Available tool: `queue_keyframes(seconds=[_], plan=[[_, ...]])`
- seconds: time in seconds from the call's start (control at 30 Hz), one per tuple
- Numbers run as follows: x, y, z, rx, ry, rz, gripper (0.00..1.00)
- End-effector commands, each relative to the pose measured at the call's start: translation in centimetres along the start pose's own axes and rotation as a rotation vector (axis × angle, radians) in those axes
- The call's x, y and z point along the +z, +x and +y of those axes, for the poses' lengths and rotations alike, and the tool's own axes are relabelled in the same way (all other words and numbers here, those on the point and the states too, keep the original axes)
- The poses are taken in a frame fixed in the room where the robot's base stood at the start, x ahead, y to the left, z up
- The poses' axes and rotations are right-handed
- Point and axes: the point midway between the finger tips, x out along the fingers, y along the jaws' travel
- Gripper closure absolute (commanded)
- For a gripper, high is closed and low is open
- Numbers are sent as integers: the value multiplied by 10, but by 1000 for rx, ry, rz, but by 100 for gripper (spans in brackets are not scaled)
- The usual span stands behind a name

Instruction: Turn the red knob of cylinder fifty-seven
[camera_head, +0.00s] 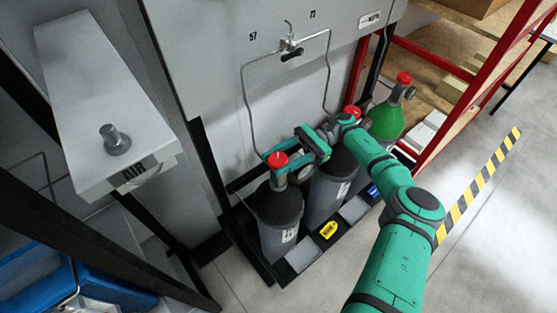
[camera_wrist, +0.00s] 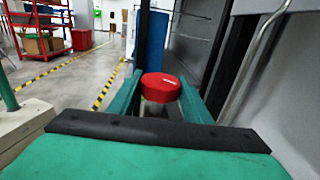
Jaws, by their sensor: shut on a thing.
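Cylinder fifty-seven (camera_head: 277,212) is a dark grey gas cylinder standing upright below the label 57 on the cabinet wall. Its red knob (camera_head: 277,160) sits on top of its valve. In the wrist view the red knob (camera_wrist: 160,87) lies between the two green fingers. My gripper (camera_head: 291,153) reaches in from the right at knob height, and its fingers are shut on the red knob; it also shows in the wrist view (camera_wrist: 160,92). The finger faces against the knob are partly hidden in the head view.
A second grey cylinder (camera_head: 326,190) with a red knob stands just right, under my arm. A green cylinder (camera_head: 387,120) stands further right. A thin metal pipe (camera_head: 246,100) runs down the wall. A yellow tag (camera_head: 328,229) lies on the rack's front. Open floor (camera_head: 480,220) lies to the right.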

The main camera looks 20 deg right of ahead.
Motion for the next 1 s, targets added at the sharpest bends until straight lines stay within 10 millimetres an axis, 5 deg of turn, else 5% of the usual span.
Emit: queue_keyframes(seconds=[0.2,0.23,0.3,0.67,1.0], plan=[[-2,3,1,8,3,-1,78],[-2,3,1,8,3,-1,48],[-2,3,1,7,2,-1,37],[3,1,0,3,0,0,37],[46,8,13,5,-1,0,37]])
